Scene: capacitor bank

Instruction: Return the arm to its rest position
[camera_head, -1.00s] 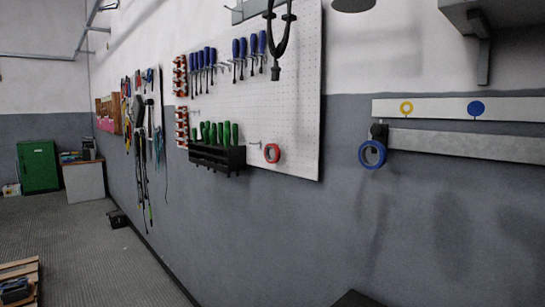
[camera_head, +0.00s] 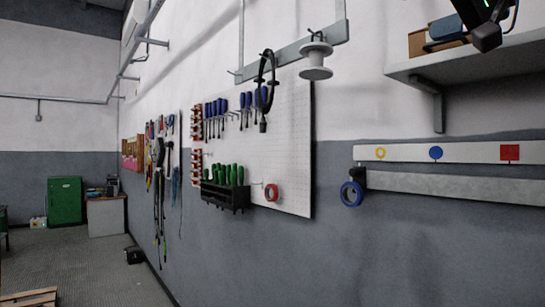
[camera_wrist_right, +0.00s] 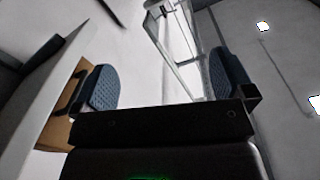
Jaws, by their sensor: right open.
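In the right wrist view, my right gripper (camera_wrist_right: 160,62) is open, with its two blue-grey ribbed finger pads apart and nothing between them. In the head view, a dark part of my right arm with a green light shows at the top right edge, above the wall shelf (camera_head: 470,62). My left arm and gripper are not in view.
A brown box (camera_head: 422,42) is on the shelf, close to my right arm; a brown surface also shows beside the left finger. A pegboard (camera_head: 290,150) with tools, a marked rail (camera_head: 460,153) and a blue tape roll (camera_head: 352,194) are on the wall. The floor at left has open room.

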